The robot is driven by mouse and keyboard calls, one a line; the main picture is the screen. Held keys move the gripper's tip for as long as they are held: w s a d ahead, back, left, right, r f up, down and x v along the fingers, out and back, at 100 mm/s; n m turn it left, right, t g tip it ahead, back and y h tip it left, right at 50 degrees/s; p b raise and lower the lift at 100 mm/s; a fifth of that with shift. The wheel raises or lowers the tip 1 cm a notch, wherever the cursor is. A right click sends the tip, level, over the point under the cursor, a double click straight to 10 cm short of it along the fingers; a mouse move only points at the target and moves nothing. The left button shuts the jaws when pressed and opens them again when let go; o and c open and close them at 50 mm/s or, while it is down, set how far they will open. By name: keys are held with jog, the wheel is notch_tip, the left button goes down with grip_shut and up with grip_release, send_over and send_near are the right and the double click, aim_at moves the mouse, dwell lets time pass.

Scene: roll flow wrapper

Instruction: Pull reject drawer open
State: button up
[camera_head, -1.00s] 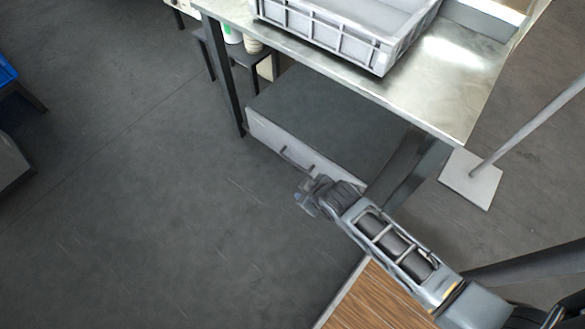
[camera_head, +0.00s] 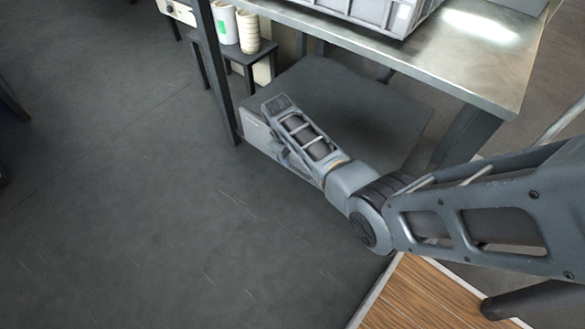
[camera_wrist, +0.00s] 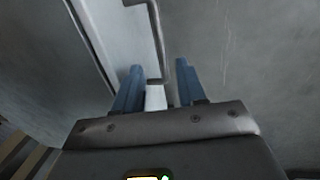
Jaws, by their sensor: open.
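The reject drawer is the low grey unit (camera_head: 385,110) under the metal table. Its pale front (camera_head: 253,128) shows left of my arm in the head view, and looks closed. In the wrist view the pale drawer front (camera_wrist: 112,38) runs down the left of centre. The bent metal handle (camera_wrist: 157,38) stands out from it, with its lower end close to the gap between my fingertips. My gripper (camera_wrist: 159,75) is open, with two blue fingers apart. I cannot tell whether either finger touches the handle. My arm hides the gripper in the head view.
The metal table (camera_head: 470,62) overhangs the drawer, with a grey crate (camera_head: 345,8) on top. A dark table leg (camera_head: 215,75) stands left of the drawer. A small dark stand (camera_head: 250,55) holds white containers behind it. The floor in front is clear.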

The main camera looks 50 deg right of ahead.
aim_at(293, 167)
jog(key=f+b, duration=0.1)
jog(key=f, duration=0.1)
jog(key=d+f+b, duration=0.1)
jog(key=f, duration=0.1)
jog(key=f+b, duration=0.1)
jog(key=f, duration=0.2)
jog(key=shift+d+f+b, duration=0.1)
jog(key=shift+d+b, duration=0.05)
jog(key=shift+b, duration=0.25)
grip_shut()
